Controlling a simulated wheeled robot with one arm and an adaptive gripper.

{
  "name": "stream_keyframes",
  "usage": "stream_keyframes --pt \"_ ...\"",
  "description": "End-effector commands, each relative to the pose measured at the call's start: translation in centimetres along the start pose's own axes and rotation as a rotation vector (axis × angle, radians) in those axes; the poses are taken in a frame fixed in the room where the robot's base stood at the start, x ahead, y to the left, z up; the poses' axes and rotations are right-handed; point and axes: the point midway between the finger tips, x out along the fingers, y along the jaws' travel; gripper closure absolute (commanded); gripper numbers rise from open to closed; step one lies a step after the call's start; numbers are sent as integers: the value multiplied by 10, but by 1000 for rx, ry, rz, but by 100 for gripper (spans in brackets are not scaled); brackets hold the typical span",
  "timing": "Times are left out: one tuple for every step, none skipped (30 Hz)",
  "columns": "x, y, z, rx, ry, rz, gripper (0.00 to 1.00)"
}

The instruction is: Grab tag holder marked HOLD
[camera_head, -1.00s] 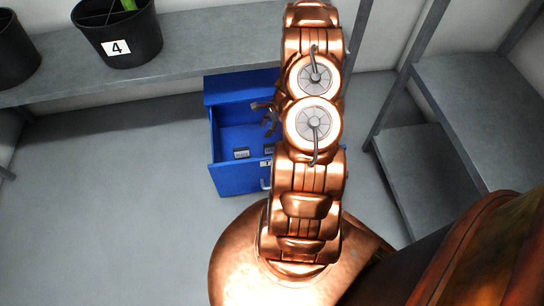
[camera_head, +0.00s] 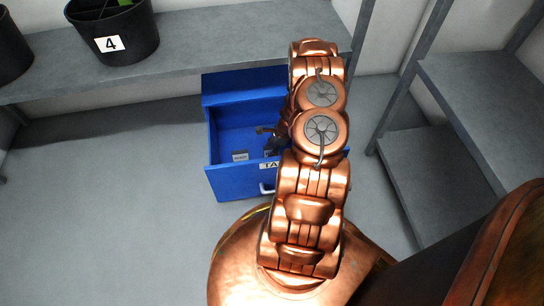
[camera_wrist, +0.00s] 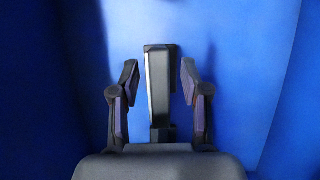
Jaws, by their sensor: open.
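My gripper (camera_head: 267,134) is open and reaches down into the open blue drawer (camera_head: 226,184). In the wrist view its two fingers (camera_wrist: 159,75) stand on either side of a dark tag holder (camera_wrist: 160,92), with a gap visible at each side. The holder has a pale strip along its left edge, and its marking cannot be read from this angle. In the head view another small tag holder (camera_head: 240,156) with a light label lies in the drawer left of my gripper. Its wording is too small to read. My arm hides the drawer's right part.
The drawer's front has a white label and a handle (camera_head: 266,189). A grey shelf (camera_head: 180,62) runs behind, bearing a black pot (camera_head: 120,45) marked 4. Grey shelving (camera_head: 412,150) stands at the right. The floor left of the drawer is clear.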

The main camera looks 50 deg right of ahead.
Motion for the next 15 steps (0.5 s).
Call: stream_keyframes --pt "8 0 -1 -1 0 1 54" --pt "10 1 0 -1 0 2 54" --pt "12 0 0 -1 -1 1 54" --pt "14 0 0 -1 -1 1 54" --pt "14 0 1 -1 -1 1 54" --pt "15 0 1 -1 -1 1 54" --pt "15 0 1 -1 -1 1 54" --pt "15 0 1 -1 -1 1 54" --pt "15 0 1 -1 -1 1 54" --pt "14 0 1 -1 -1 1 54" --pt "14 0 1 -1 -1 1 54" --pt "14 0 1 -1 -1 1 54" --pt "14 0 1 -1 -1 1 57" --pt "14 0 1 -1 -1 1 60" --pt "14 0 1 -1 -1 1 65"
